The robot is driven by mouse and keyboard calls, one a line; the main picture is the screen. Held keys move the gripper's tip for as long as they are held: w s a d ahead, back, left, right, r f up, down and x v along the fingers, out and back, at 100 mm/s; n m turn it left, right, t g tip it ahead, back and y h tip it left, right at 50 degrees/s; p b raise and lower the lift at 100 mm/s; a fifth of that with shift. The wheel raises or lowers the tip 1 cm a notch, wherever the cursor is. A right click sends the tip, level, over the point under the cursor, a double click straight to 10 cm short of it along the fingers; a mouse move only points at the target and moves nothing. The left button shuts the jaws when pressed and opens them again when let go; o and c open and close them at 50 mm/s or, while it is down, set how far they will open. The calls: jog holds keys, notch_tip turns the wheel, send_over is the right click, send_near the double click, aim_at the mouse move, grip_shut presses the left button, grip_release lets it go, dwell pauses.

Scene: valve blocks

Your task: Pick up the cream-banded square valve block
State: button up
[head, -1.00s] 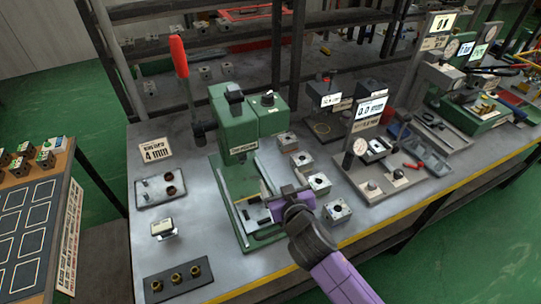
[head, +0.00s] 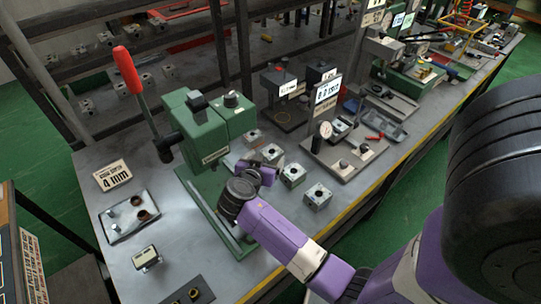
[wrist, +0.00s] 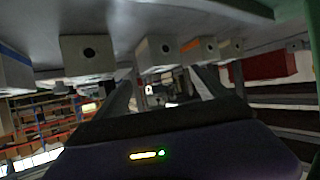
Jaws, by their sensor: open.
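Several square grey valve blocks with dark top holes stand in a row on the bench right of the green press. In the head view the nearest is a block (head: 317,196), then a second block (head: 293,175), with two more behind. I cannot tell which block has the cream band. My gripper (wrist: 167,84) is open, with nothing visible between its fingers. In the head view my gripper (head: 266,171) is low beside the press, left of the blocks, its fingertips mostly hidden. The wrist view, which looks upside down, shows a plain grey block (wrist: 88,56) and an orange-banded block (wrist: 198,49).
The green press (head: 208,130) with its red-handled lever (head: 127,70) stands close to my gripper. A gauge stand (head: 325,130) is behind the blocks on the right. A plate with studs (head: 128,217) lies at left. The bench's yellow front edge (head: 345,208) is near.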

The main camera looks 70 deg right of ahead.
aim_at(271, 152)
jog(key=p+x, duration=0.1)
jog(key=x, duration=0.4)
jog(key=shift+w+a+f, duration=0.1)
jog(key=shift+a+f, duration=0.05)
jog(key=shift+f, duration=0.05)
grip_shut()
